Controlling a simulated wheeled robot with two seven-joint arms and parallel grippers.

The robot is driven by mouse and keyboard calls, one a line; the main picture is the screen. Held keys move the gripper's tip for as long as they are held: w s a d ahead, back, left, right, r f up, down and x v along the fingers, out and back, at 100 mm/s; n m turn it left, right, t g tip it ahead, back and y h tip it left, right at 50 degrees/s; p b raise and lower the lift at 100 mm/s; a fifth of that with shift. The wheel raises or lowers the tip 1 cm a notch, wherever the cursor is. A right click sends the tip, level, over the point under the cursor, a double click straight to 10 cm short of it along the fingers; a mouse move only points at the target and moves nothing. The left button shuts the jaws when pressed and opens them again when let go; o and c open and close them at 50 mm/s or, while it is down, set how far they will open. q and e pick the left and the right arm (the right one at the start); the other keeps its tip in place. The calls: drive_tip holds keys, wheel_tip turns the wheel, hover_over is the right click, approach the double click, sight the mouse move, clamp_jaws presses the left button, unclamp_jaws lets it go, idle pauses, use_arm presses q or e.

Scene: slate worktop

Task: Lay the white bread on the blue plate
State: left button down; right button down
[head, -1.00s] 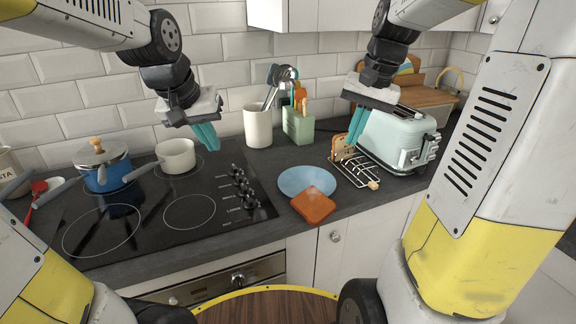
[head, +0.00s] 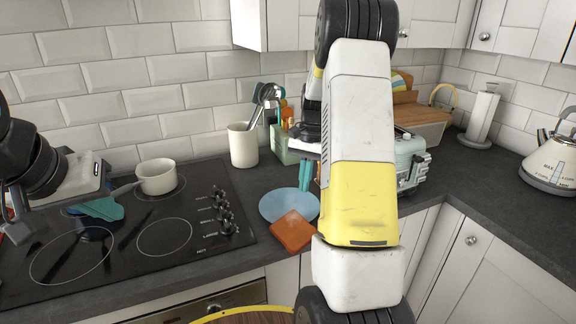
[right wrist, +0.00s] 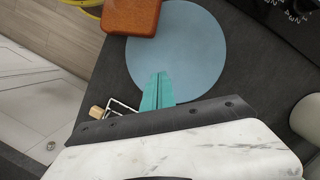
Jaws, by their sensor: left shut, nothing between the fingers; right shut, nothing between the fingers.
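The blue plate (head: 270,207) lies flat on the worktop right of the hob, and shows large in the right wrist view (right wrist: 195,50). An orange-brown square slab (head: 292,232) lies at its front edge and overlaps the rim in the picture (right wrist: 130,14). My right gripper (head: 306,172) is shut and empty, its teal fingers above the plate's edge (right wrist: 158,88). My left gripper (head: 100,208) is shut and empty over the hob at the left. I cannot see the white bread; my right arm covers the area of the toast rack in the head view.
The wire rack's wooden knob (right wrist: 96,112) and end show beside the plate. The pale green toaster (head: 410,160) is partly behind my right arm. A utensil crock (head: 242,146) and a cream pan (head: 157,177) stand left. Worktop near the kettle (head: 552,160) is clear.

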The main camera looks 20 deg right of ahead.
sight(293, 210)
drive_tip(key=x, duration=0.3)
drive_tip(key=shift+s+a+f, duration=0.1)
drive_tip(key=shift+s+a, duration=0.1)
drive_tip(key=shift+s, duration=0.05)
drive_tip(key=shift+s+a, duration=1.2)
drive_tip(key=shift+s+a, duration=1)
drive_tip(key=shift+s, duration=0.05)
drive_tip(key=shift+w+d, duration=0.1)
